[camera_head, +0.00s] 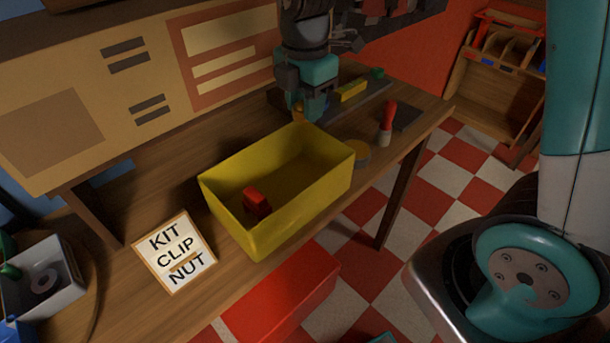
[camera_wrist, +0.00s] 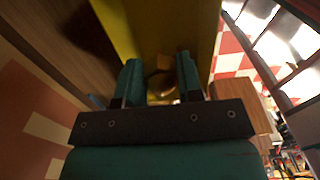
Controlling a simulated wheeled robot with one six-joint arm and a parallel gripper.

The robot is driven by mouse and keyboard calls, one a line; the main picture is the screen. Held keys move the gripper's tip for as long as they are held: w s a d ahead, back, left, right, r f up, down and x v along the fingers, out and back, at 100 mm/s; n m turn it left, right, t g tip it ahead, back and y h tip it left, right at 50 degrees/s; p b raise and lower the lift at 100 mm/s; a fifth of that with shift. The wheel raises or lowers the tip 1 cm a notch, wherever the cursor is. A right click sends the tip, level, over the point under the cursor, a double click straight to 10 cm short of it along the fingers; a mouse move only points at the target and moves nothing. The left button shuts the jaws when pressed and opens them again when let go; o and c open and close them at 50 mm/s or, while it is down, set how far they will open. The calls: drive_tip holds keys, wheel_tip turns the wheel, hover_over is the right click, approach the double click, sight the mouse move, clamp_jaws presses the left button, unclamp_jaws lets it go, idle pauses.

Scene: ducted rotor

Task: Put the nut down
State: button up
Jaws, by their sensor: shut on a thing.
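My gripper (camera_head: 303,112) is at the far rim of the yellow bin (camera_head: 235,222), pointing down. It is shut on a small orange-brown nut (camera_head: 298,115). In the wrist view the nut (camera_wrist: 158,84) is dark and partly hidden between the two teal fingers of my gripper (camera_wrist: 158,70). The yellow bin (camera_wrist: 192,22) fills the space beyond the fingers there. I cannot tell whether the nut is over the bin or just behind its rim. A red block-like part (camera_head: 257,202) lies inside the bin. A sign (camera_head: 175,253) reading KIT CLIP NUT lies left of the bin.
A red-handled tool (camera_head: 387,122) and a round yellowish item (camera_head: 358,152) are on the wooden bench right of the bin. A grey tray (camera_head: 45,280) is at the lower left. A red box (camera_head: 285,290) is below the bench's front edge.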

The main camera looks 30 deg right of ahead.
sight(306, 182)
wheel_tip(306, 182, down, 17)
drive_tip(key=shift+r+p, duration=0.2)
drive_tip(key=shift+p, duration=0.65)
drive_tip(key=shift+f+b, duration=0.5)
drive_tip(key=shift+f, duration=0.1)
drive_tip(key=o, duration=0.9)
drive_tip(key=shift+o, duration=0.2)
